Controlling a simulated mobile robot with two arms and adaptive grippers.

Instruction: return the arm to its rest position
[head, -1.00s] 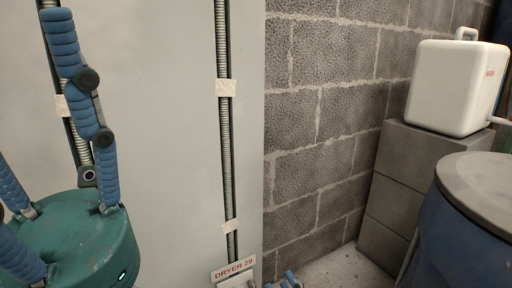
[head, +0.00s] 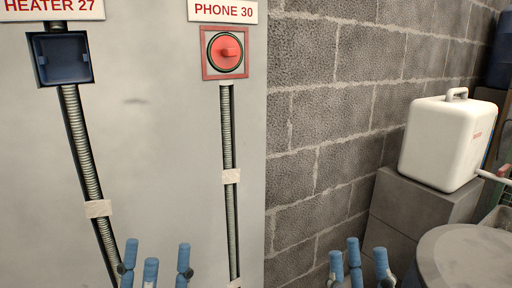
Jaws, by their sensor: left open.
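My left gripper (head: 155,268) shows at the bottom left of the head view. Its blue padded fingertips point up, stand apart and hold nothing that I can see. My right gripper (head: 358,266) shows at the bottom, right of centre, in front of the block wall. Its blue fingertips also point up and stand apart, with nothing seen between them. The palms and arms of both are below the picture edge.
A pale panel (head: 155,140) carries two taped conduits. The left one rises to an open dark box (head: 62,58) under HEATER 27. The right one rises to a red round cover (head: 225,52) under PHONE 30. A white container (head: 440,145) stands on grey blocks at right, behind a drum (head: 475,265).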

